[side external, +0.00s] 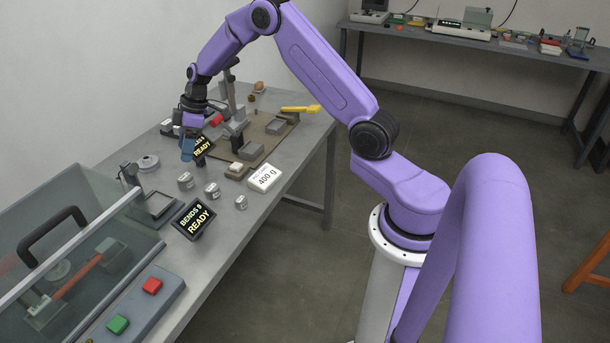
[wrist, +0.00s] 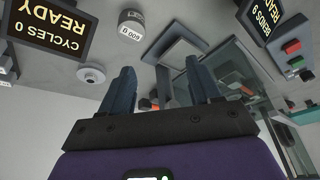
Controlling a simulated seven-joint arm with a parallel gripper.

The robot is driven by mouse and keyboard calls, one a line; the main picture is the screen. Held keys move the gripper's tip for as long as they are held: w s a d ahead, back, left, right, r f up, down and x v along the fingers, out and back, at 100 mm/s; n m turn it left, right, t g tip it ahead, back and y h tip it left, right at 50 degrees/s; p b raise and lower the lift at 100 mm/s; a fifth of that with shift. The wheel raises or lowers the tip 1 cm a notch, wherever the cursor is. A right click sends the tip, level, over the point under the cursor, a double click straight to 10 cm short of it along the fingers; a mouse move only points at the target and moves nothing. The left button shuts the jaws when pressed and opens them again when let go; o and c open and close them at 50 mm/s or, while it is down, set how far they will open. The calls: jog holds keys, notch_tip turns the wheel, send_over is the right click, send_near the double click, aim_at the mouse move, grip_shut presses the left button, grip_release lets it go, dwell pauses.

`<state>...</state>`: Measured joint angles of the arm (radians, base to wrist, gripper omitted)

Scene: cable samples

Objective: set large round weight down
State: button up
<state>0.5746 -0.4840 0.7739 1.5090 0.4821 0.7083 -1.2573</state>
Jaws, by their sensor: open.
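My gripper (side external: 187,154) is above the left part of the grey bench, its fingers pointing down. In the wrist view its two fingers (wrist: 162,78) are spread apart with nothing between them. A grey cylindrical weight (side external: 185,181) stands upright on the bench just below and in front of my gripper; it looks the largest of the round weights. A grey labelled weight (wrist: 131,25) shows in the wrist view beyond the fingertips, apart from them; its label is upside down. Smaller grey weights (side external: 212,190) (side external: 241,202) stand to its right.
A flat round disc with a hub (side external: 148,162) lies nearer the wall. A READY display (side external: 203,147) stands close by my gripper, and a BENDS 9 display (side external: 193,219) nearer the camera. A 400 g sign (side external: 265,178) lies right. A clear-walled case (side external: 85,250) fills the near left.

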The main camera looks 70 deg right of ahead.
jog(key=s+a+r+n+g+h, duration=0.1)
jog(key=s+a+r, duration=0.4)
jog(key=s+a, duration=0.45)
jog(key=s+a+r+n+g, duration=0.1)
jog(key=s+a+r, duration=0.3)
jog(key=s+a, duration=0.55)
jog(key=s+d+h, duration=0.1)
jog(key=s+d, duration=0.3)
jog(key=s, duration=0.8)
jog(key=s+d+r+n+h, duration=0.1)
jog(key=s+d, duration=0.3)
jog(key=s, duration=0.8)
jog(key=shift+s, duration=0.25)
